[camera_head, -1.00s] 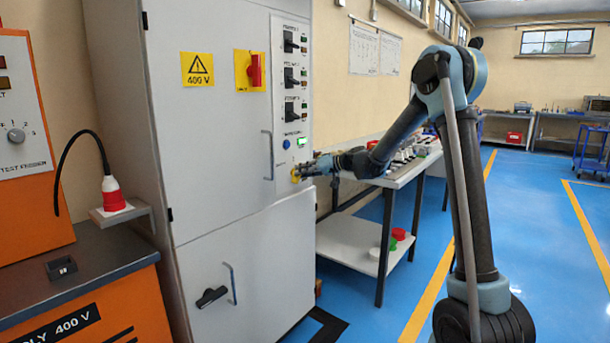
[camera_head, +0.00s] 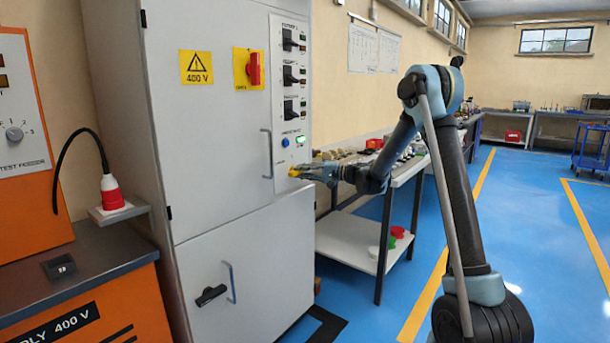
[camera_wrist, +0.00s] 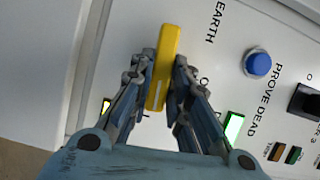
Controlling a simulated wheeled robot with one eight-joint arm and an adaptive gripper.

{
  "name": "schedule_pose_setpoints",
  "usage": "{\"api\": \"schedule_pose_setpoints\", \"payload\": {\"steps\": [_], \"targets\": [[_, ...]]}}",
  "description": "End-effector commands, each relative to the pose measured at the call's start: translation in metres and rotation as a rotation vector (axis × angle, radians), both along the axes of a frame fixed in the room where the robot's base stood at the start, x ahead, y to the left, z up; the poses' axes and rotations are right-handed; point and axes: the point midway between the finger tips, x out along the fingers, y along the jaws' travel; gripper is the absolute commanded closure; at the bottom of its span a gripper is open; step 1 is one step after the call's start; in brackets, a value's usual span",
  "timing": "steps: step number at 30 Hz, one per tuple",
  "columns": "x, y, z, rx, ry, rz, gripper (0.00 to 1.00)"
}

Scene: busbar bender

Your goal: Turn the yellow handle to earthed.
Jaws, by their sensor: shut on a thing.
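The yellow handle (camera_wrist: 165,62) is a bar on the white cabinet panel, beside the word EARTH in the wrist view. My gripper (camera_wrist: 163,78) is shut on it, with one finger on each long side. The bar lies slightly tilted from upright in that view. In the head view my gripper (camera_head: 305,171) reaches the cabinet's right edge, and a bit of the yellow handle (camera_head: 293,171) shows at its tips. The lettering near the handle is partly hidden by my fingers, so its position cannot be read fully.
A blue button (camera_wrist: 257,63) marked PROVE DEAD and a lit green indicator (camera_wrist: 234,127) sit near the handle. Black switches (camera_head: 290,75) and a red rotary switch (camera_head: 253,69) are higher up. A vertical door handle (camera_head: 267,153) is close on the left. A workbench (camera_head: 408,172) stands to the right.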

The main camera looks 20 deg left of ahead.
Motion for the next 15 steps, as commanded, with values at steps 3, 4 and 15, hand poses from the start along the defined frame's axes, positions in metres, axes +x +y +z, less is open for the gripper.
{"api": "schedule_pose_setpoints", "payload": {"steps": [3, 4, 15], "targets": [[-0.0025, 0.0012, -0.0026, 0.015, 0.042, 0.006, 1.00], [-0.0024, 0.0011, -0.0028, 0.019, 0.050, 0.006, 1.00], [-0.0027, 0.0007, -0.0040, 0.035, 0.095, 0.005, 1.00]]}}
